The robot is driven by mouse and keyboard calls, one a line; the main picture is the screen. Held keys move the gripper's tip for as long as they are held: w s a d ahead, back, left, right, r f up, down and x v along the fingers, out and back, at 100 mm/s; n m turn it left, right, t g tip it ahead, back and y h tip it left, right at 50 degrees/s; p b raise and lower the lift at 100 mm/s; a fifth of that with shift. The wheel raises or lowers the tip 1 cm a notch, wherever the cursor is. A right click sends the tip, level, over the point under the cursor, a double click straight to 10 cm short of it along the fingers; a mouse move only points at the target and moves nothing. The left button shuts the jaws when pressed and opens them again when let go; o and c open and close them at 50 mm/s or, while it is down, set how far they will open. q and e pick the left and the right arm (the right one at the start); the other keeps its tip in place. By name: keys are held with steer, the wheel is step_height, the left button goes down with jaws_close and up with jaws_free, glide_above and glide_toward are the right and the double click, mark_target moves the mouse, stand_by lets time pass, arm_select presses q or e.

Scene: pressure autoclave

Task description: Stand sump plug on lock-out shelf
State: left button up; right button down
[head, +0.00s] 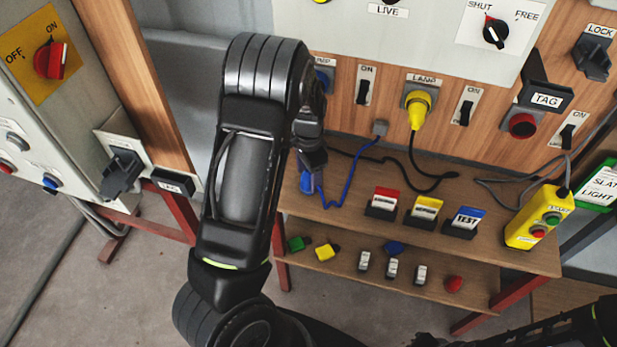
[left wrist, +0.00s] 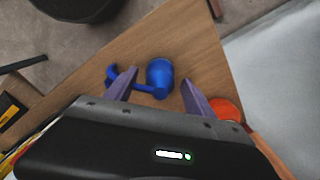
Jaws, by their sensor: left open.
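The blue sump plug (head: 308,182) is at the left end of the upper wooden shelf (head: 450,240), its blue cable trailing right. In the left wrist view, the plug (left wrist: 160,76) appears upright on the wood, with its blue cable end curving off left. My left gripper (head: 312,160) is over it, mostly hidden by my arm in the head view. In the left wrist view, its fingers (left wrist: 155,92) are apart, one on each side of the plug, with visible gaps. My right gripper is out of view; only part of that arm shows at bottom right.
Red, yellow and blue label stands (head: 425,210) occupy the shelf's middle. A yellow control box (head: 540,217) is at its right. A lower shelf (head: 340,277) holds small coloured items. A yellow plug (head: 418,105) sits in the panel. An orange round thing (left wrist: 225,108) is near the right finger.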

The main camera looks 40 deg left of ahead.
arm_select(q)
step_height(320, 180, up, 11)
steer(key=shift+f+b, duration=0.2)
steer(key=shift+b, duration=0.3)
stand_by(0.6)
